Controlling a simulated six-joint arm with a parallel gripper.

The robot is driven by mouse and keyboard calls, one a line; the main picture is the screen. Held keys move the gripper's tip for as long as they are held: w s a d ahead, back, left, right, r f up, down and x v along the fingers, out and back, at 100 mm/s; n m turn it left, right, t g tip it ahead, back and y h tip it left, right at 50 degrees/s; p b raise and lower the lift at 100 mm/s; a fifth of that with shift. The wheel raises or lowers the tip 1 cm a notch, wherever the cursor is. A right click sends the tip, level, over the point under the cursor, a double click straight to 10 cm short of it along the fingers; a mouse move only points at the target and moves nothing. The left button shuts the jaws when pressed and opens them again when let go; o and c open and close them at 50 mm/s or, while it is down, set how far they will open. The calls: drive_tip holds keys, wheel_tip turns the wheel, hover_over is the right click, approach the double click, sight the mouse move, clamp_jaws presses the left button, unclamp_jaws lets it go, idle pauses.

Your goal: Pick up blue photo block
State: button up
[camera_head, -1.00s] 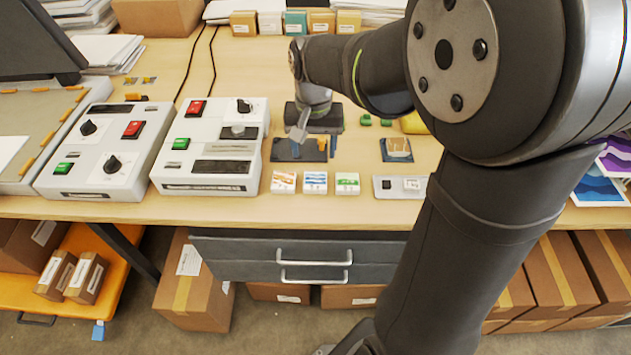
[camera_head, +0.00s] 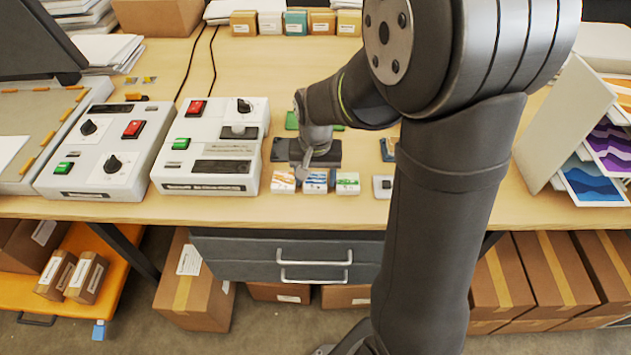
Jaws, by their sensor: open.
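The blue photo block (camera_head: 315,184) is a small white block with a blue wave picture on top. It sits near the table's front edge, between the orange photo block (camera_head: 283,183) and the green photo block (camera_head: 347,184). My gripper (camera_head: 315,175) is open and points down at the blue block's back side. Its fingers overlap the block's rear edge in the picture. I cannot tell whether they touch it or how high they are above it.
Two white control boxes with red and green switches stand left; the nearer one (camera_head: 212,150) is beside the blocks. Bare table (camera_head: 240,80) lies behind. A folder with colour prints (camera_head: 597,180) stands far right.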

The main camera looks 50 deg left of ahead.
drive_tip(key=c, duration=0.8)
drive_tip(key=shift+o, duration=0.2)
drive_tip(key=shift+r, duration=0.15)
